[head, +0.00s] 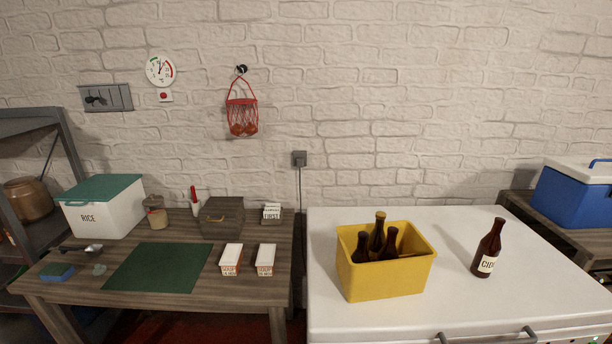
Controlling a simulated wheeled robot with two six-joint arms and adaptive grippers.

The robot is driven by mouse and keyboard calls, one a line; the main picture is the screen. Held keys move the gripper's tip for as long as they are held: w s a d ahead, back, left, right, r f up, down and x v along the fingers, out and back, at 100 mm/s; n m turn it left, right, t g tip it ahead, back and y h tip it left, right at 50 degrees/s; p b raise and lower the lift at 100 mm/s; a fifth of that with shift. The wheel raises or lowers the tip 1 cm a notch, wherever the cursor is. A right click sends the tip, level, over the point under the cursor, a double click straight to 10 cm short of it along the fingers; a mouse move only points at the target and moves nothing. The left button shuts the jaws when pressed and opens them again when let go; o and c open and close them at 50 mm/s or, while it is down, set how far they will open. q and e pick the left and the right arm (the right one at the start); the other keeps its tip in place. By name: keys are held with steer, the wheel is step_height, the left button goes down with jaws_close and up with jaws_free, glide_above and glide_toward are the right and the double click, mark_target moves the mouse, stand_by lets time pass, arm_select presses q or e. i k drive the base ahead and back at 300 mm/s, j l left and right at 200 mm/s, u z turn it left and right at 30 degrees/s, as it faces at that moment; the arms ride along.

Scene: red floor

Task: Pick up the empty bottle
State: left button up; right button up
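A dark brown bottle (488,250) with a pale label, lettering partly readable as "CID", stands upright alone on the white top of a chest-like unit (460,310). A yellow crate (388,278) stands to its left on the same top, with dark bottles (377,236) upright inside, their lower parts hidden by the crate wall. I cannot tell from here which bottle is empty. Neither of my grippers is in view.
A wooden table (240,290) at left holds a rice box (103,214), a green mat (158,268), a grey-brown box (220,218) and two small cartons (231,260). A blue cooler (575,195) stands at far right. The white top around the lone bottle is clear.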

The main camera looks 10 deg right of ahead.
mark_target(488, 251)
steer(key=z, duration=1.7)
steer(key=i+l, duration=0.9)
steer(key=i+l+u, duration=0.1)
steer(key=u, duration=0.3)
steer(key=i+l+u, duration=0.1)
steer(key=u, duration=0.3)
steer(key=l+u, duration=0.2)
steer(key=u, duration=0.25)
steer(key=i, duration=0.1)
